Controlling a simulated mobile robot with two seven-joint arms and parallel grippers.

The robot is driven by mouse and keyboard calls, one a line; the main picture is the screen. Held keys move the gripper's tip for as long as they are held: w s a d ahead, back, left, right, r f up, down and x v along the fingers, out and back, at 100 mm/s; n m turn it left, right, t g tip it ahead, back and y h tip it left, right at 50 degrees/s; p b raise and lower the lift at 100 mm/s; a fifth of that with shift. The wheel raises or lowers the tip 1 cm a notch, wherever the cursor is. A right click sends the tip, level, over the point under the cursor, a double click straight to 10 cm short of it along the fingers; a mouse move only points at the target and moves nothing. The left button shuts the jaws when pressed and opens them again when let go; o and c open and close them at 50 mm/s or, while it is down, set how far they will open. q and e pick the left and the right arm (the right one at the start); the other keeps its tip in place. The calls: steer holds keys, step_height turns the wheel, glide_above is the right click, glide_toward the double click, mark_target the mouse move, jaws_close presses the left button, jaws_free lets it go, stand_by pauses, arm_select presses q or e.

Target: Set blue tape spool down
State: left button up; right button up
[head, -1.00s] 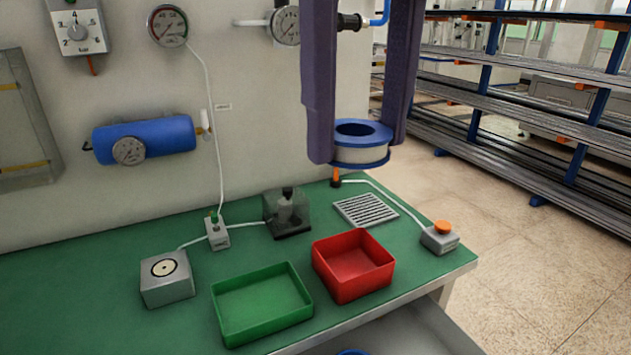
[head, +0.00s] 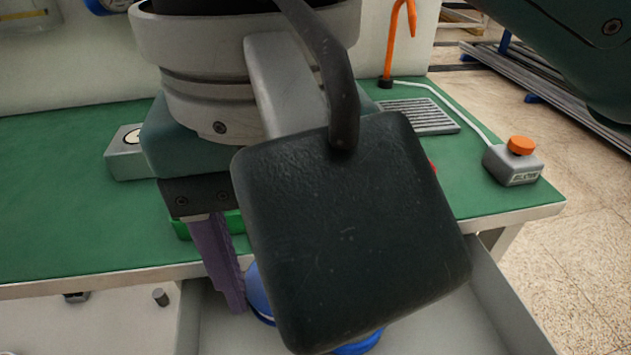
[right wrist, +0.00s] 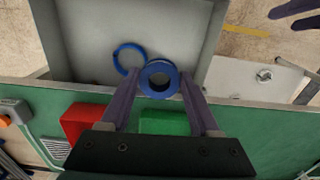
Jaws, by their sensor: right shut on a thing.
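My right gripper (right wrist: 160,80) is shut on a blue tape spool (right wrist: 160,74), a blue-flanged ring held between its two purple fingers. In the right wrist view the spool appears over the open grey drawer, close to the table's front edge. Its height above the drawer floor is hard to tell. In the head view my right wrist hides most of it; one purple finger (head: 224,262) and a blue edge (head: 258,292) show. The purple fingers of my left gripper (right wrist: 284,20) show apart and empty at the right wrist view's upper right corner.
A blue ring (right wrist: 128,58) lies in the drawer (right wrist: 85,25), just beside the held spool in the picture. Red (right wrist: 85,122) and green (right wrist: 163,122) trays stand on the green table. A grey button box (head: 512,165) stands at the table's right.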

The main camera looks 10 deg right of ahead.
steer(key=f+b, duration=0.2)
steer(key=f, duration=0.3)
steer(key=f+b, duration=0.3)
steer(key=f, duration=0.3)
steer(key=s+a+f+b, duration=0.1)
steer(key=f+b, duration=0.1)
steer(key=f, duration=0.4)
steer(key=shift+a, duration=0.1)
step_height(320, 180, down, 5)
steer(key=shift+r+b, duration=0.15)
steer(key=shift+b, duration=1.05)
steer(key=shift+f, duration=0.2)
steer(key=o, duration=1.3)
